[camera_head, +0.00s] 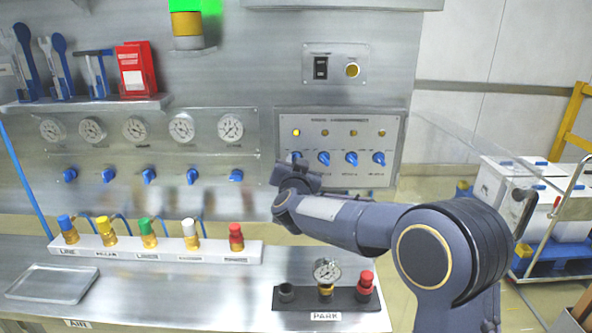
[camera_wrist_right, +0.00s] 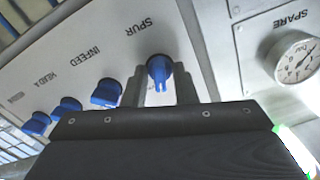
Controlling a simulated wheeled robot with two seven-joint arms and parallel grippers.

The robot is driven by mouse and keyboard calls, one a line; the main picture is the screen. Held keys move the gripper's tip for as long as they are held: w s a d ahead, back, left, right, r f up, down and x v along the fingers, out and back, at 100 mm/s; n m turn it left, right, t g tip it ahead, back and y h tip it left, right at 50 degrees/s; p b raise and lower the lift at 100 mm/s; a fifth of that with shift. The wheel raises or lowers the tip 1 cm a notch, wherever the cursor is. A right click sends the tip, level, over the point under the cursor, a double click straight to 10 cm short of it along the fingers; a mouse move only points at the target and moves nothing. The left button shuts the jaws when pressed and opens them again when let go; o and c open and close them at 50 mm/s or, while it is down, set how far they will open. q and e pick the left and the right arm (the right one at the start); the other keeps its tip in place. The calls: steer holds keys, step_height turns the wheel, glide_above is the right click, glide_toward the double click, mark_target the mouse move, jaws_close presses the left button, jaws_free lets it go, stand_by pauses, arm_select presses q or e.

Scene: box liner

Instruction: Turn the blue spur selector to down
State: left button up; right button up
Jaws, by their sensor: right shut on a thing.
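The blue spur selector (camera_wrist_right: 159,68) sits under the upside-down SPUR label in the right wrist view. My right gripper (camera_wrist_right: 161,84) has one finger on each side of it and is shut on it. In the head view the spur selector (camera_head: 295,157) is the leftmost knob on the right-hand panel, partly hidden behind my right gripper (camera_head: 291,170). The direction its handle points is hard to tell. My left gripper is not in view.
More blue selectors, including the INFEED one (camera_wrist_right: 106,92), sit close beside the gripper. A lit yellow lamp (camera_head: 296,132) is above the spur selector. The SPARE gauge (camera_wrist_right: 297,58) is on the neighbouring panel. A bench with coloured fittings (camera_head: 155,250) lies below.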

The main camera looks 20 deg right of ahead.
steer(key=m+b, duration=0.2)
steer(key=m, duration=0.2)
steer(key=shift+m, duration=0.4)
stand_by(0.4)
steer(key=o, duration=0.7)
steer(key=shift+c, duration=0.2)
steer(key=b+v, duration=0.1)
steer(key=v, duration=0.7)
steer(key=shift+b, duration=0.3)
steer(key=shift+w, duration=0.1)
